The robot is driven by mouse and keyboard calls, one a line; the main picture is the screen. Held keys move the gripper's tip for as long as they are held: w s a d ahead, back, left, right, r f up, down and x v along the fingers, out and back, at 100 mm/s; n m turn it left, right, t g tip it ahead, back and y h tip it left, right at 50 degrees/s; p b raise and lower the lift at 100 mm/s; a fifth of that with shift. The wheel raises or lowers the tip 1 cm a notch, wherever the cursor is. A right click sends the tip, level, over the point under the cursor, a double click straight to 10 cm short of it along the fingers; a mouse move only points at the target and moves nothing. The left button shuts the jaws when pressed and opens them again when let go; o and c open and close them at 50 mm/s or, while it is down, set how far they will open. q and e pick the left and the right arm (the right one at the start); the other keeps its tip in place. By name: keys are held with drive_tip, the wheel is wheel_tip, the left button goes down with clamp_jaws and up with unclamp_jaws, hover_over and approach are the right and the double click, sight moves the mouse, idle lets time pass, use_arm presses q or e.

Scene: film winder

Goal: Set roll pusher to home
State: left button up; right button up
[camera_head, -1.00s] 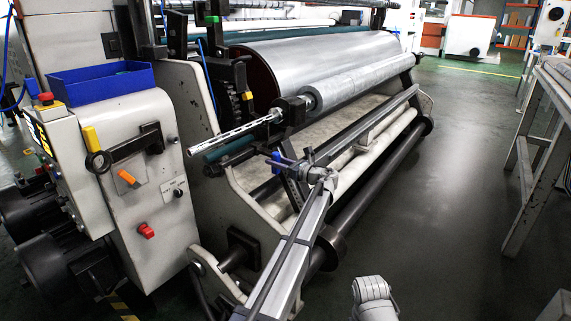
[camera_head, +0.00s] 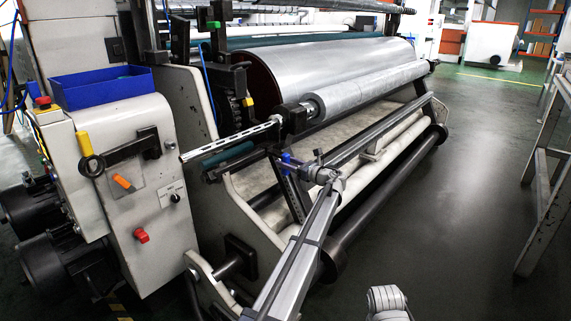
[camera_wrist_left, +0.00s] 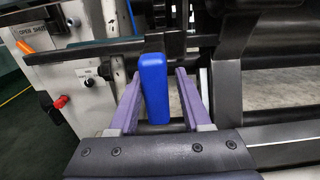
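A blue handle (camera_wrist_left: 154,88) stands upright between the two purple fingers of my left gripper (camera_wrist_left: 160,75) in the left wrist view. The fingers are apart, one on each side of the handle; a gap shows on its right, and I cannot tell whether the left finger touches it. In the head view the handle shows as a small blue patch (camera_head: 286,158) by the left gripper (camera_head: 298,160), in front of the machine's lower frame. I cannot tell from its look whether this handle is the roll pusher's control.
A large film roll (camera_head: 330,68) and a smaller roll (camera_head: 370,89) lie across the machine, with a metal shaft (camera_head: 230,141) sticking out left. The control panel has a yellow handle (camera_head: 84,144), an orange switch (camera_head: 122,182) and a red knob (camera_head: 141,236). Open floor (camera_head: 460,200) lies right.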

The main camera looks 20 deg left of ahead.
use_arm(q)
drive_tip(key=o, duration=0.3)
drive_tip(key=shift+d, duration=0.1)
drive_tip(key=v, duration=0.7)
drive_tip(key=shift+s+d, duration=0.15)
drive_tip(key=shift+d, duration=0.15)
